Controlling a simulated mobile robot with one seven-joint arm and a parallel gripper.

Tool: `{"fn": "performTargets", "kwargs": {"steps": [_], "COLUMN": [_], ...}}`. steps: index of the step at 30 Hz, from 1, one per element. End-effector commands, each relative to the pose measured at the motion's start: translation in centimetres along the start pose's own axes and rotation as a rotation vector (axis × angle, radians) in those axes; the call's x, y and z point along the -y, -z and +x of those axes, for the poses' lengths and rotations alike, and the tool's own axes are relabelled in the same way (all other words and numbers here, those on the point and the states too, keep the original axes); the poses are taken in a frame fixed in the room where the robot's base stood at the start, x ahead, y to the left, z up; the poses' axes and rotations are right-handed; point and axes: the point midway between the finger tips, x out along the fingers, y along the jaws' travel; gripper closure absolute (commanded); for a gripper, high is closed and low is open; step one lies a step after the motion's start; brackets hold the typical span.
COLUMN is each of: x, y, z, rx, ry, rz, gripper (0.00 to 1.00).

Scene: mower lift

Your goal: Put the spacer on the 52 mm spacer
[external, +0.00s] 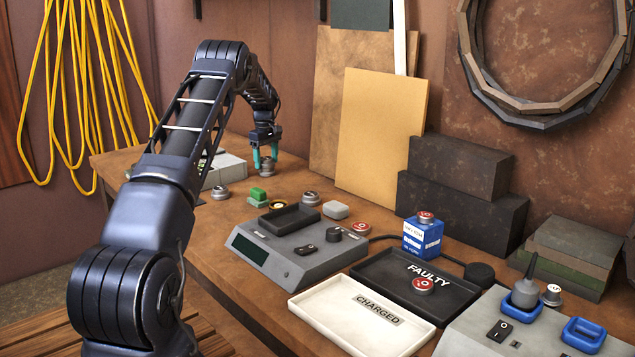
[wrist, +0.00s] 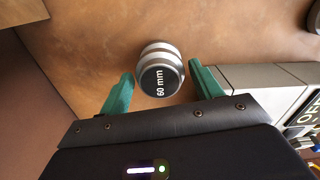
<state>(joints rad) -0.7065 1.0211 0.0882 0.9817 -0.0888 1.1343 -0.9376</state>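A round metal spacer (wrist: 160,65) with a dark top reading "60 mm" stands on the bench in the wrist view. In the external view this spacer (external: 267,168) is at the far end of the bench, just under my gripper (external: 265,157). My gripper's teal fingers (wrist: 161,80) are open, one on each side of the spacer, with gaps visible. Two similar metal discs stand nearer on the bench, one at the left (external: 220,192) and one behind the grey device (external: 310,198). Their labels are too small to read, so I cannot tell which is the 52 mm spacer.
A grey device (external: 285,262) with a black tray (external: 290,219) stands mid-bench. Green blocks (external: 258,195) and a pale block (external: 335,210) are near it. A black FAULTY tray (external: 385,290), white CHARGED tray (external: 335,328) and blue box (external: 420,240) fill the right. A grey box (external: 228,170) stands beside my gripper.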

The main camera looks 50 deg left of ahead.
Motion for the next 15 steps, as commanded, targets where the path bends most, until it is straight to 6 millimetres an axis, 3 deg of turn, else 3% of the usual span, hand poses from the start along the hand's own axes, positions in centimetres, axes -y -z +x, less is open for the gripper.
{"fn": "performTargets", "kwargs": {"steps": [10,15], "x": [0.0,-0.1], "y": [0.0,0.0], "z": [-0.1,-1.4], "rx": [0.000,-0.001], "ry": [0.000,-0.001], "rz": [0.000,0.000], "gripper": [0.25,0.25]}}
